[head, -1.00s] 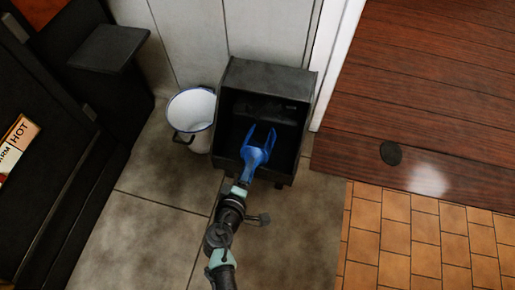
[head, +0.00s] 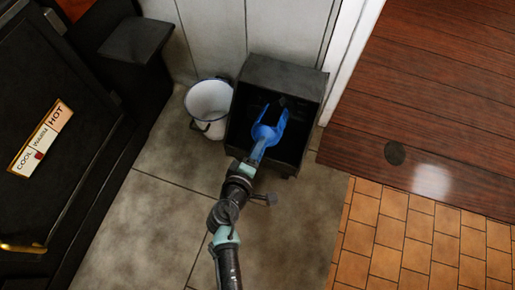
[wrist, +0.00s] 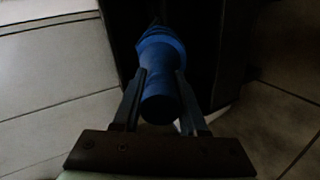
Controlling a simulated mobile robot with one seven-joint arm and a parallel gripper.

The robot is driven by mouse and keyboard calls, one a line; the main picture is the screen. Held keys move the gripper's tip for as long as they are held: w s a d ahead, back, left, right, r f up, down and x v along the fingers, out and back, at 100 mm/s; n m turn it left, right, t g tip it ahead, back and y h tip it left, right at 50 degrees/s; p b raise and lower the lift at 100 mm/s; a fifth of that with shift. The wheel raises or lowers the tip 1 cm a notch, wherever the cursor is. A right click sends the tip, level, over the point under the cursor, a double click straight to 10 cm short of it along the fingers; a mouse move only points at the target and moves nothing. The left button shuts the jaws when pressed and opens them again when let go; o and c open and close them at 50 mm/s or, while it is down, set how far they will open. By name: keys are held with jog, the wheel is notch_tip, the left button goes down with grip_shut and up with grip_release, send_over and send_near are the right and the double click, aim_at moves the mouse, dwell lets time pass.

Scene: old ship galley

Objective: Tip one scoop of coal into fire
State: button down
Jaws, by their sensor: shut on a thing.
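A blue scoop (head: 268,132) is inside the black coal box (head: 286,72), its mouth pointing at the back wall of the box. My gripper (head: 254,160) is at the front edge of the box, shut on the scoop's handle. In the wrist view the two fingers (wrist: 161,85) clasp the round blue handle (wrist: 160,105) from both sides. Dark lumps, likely coal (head: 282,102), show at the scoop's mouth. I cannot tell how much lies in the scoop. The black stove (head: 60,95) stands at the left; its fire is not visible.
A white enamel bucket (head: 208,97) stands close against the left side of the box. A dark shelf (head: 136,40) juts out by the stove. The stove carries a COOL-WARM-HOT gauge (head: 42,138) and a brass handle (head: 22,248). Grey floor (head: 160,215) between stove and box is clear.

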jog(key=shift+r+p, duration=0.3)
jog(key=shift+r, duration=0.5)
jog(key=shift+s+r, duration=0.15)
jog(key=shift+r, duration=0.05)
jog(key=w+r+p+v, duration=0.1)
jog(key=p+v, duration=0.4)
jog(key=v, duration=0.5)
jog(key=shift+s+r, duration=0.35)
jog(key=shift+r, duration=0.4)
